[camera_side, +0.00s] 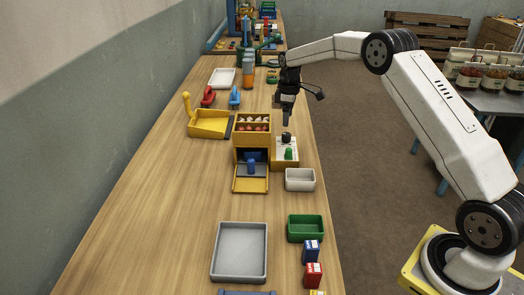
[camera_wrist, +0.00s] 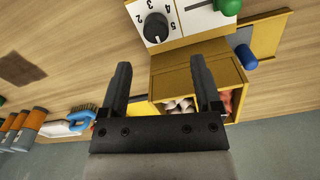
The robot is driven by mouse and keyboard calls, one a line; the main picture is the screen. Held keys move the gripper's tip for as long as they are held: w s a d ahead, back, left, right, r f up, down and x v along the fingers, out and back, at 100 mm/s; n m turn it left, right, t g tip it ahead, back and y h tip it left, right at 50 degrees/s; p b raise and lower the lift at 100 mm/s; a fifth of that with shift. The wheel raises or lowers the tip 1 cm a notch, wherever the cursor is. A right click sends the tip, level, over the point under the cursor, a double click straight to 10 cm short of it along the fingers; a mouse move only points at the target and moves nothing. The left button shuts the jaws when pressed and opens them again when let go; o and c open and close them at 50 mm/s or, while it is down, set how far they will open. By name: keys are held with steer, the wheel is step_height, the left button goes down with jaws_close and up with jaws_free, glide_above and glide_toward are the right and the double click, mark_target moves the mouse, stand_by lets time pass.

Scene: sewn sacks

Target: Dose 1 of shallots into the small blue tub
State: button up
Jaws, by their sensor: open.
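My gripper (camera_side: 287,122) points down just above the black dial knob (camera_side: 286,138). In the wrist view my gripper (camera_wrist: 160,62) is open and empty, its two fingers apart. The panel is joined to a yellow dispenser (camera_side: 239,144). Its top compartments hold whitish and reddish pieces (camera_side: 254,124), probably the shallots among them. A small blue cylinder (camera_side: 252,167), possibly the blue tub, stands at the dispenser's front opening; it also shows in the wrist view (camera_wrist: 246,57).
A pale tray (camera_side: 300,186) is right of the dispenser. Grey (camera_side: 239,276) and green (camera_side: 305,237) trays lie nearer, beside small blue (camera_side: 311,252) and red boxes (camera_side: 313,275). The table's left-middle is clear.

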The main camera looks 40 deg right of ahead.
mark_target(287, 134)
steer(key=shift+w+d+f, duration=0.1)
steer(key=shift+w+d, duration=0.05)
steer(key=shift+d, duration=0.1)
steer(key=shift+f, duration=3.9)
jaws_close()
